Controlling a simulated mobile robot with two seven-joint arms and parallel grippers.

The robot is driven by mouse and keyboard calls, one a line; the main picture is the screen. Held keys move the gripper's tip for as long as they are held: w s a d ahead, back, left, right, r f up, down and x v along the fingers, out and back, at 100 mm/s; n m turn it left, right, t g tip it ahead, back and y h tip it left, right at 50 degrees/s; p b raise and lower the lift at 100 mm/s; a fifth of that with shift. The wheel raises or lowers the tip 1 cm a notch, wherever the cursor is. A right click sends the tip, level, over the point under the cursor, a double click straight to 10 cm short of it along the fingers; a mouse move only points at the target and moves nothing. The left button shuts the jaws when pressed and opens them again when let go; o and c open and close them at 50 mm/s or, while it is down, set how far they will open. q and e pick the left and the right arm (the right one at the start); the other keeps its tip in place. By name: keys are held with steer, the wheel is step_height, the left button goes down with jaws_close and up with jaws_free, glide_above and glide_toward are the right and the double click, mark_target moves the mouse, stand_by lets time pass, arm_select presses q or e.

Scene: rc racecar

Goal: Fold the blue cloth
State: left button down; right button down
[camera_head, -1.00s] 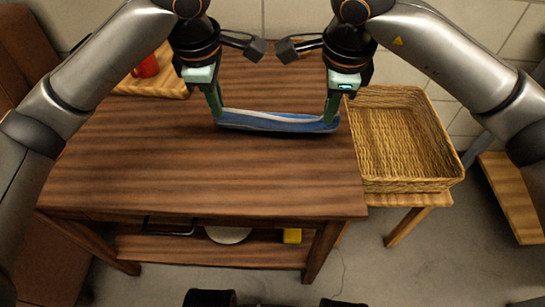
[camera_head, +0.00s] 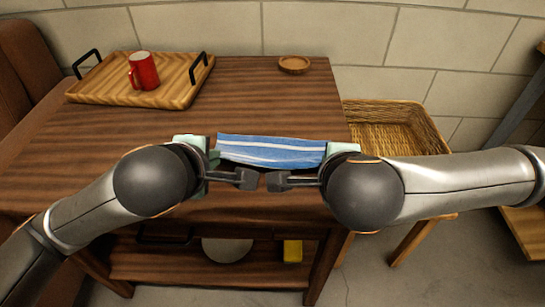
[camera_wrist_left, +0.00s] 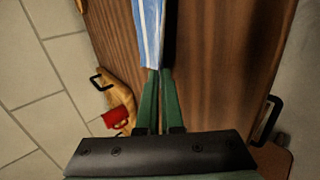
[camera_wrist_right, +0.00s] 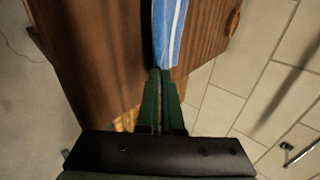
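The blue cloth (camera_head: 270,151) with white stripes is stretched between my two grippers, over the front right part of the wooden table. My left gripper (camera_head: 214,157) holds its left end, and my right gripper (camera_head: 330,153) holds its right end. In the left wrist view the green fingers (camera_wrist_left: 157,75) are closed together on the cloth (camera_wrist_left: 149,30). In the right wrist view the fingers (camera_wrist_right: 160,75) are likewise closed on the cloth (camera_wrist_right: 168,35). My wrists partly hide the table's front edge.
A wooden tray (camera_head: 95,88) with black handles holds a red mug (camera_head: 143,71) at the back left. A small round wooden coaster (camera_head: 294,64) lies at the back right. A wicker basket (camera_head: 430,128) stands right of the table. The table's centre back is clear.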

arm_select(q)
steer(key=shift+s+f+t, duration=0.45)
steer(key=shift+s+t, duration=0.05)
arm_select(e)
steer(key=shift+s+f+t, duration=0.45)
steer(key=shift+s+t, duration=0.05)
